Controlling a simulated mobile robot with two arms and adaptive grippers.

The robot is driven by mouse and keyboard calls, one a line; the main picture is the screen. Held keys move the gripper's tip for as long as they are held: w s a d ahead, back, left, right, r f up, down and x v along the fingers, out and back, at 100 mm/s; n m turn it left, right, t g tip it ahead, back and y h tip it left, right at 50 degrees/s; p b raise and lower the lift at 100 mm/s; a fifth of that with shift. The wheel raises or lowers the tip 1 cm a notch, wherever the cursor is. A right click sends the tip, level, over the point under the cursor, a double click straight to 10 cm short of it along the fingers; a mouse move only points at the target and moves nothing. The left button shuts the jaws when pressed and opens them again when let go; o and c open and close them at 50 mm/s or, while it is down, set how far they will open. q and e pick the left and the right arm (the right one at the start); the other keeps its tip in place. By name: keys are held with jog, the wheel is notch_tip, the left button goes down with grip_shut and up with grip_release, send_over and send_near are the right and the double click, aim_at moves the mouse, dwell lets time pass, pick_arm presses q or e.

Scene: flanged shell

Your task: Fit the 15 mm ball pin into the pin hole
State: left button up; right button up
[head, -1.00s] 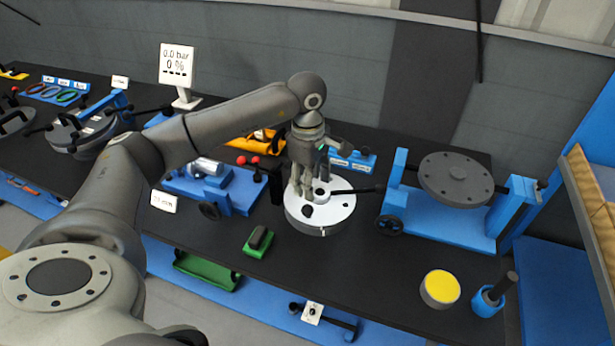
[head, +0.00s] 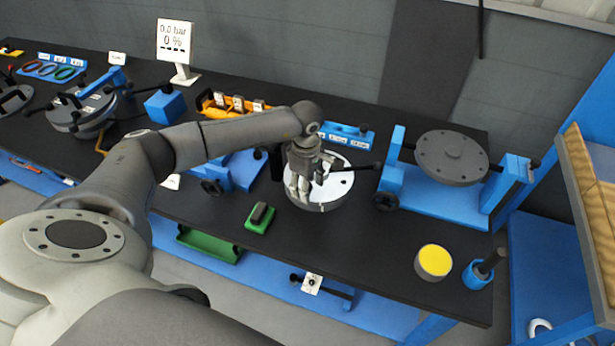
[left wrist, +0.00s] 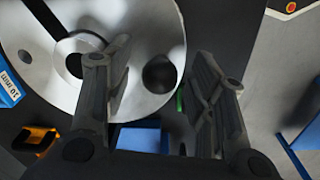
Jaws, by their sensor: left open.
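A pale round flanged disc (head: 333,194) lies flat on the bench in the head view. It fills the upper left of the left wrist view (left wrist: 40,62). A dark round spot (left wrist: 160,72) shows near its edge; I cannot tell whether it is the pin hole or a ball. My left gripper (head: 302,190) points down over the disc's left part. In the wrist view the fingers (left wrist: 160,52) are apart on either side of the dark spot, with nothing seen held. I cannot make out the 15 mm ball pin. My right gripper is not in view.
A black lever (head: 352,168) reaches over the disc from the right. A labelled blue rack (head: 348,134) stands behind it. A blue frame with a grey disc (head: 452,158) is to the right, a green block (head: 259,218) front left.

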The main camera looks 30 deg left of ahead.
pick_arm(q)
grip_shut()
jog(key=shift+r+p, duration=2)
jog(key=shift+r, duration=1.8)
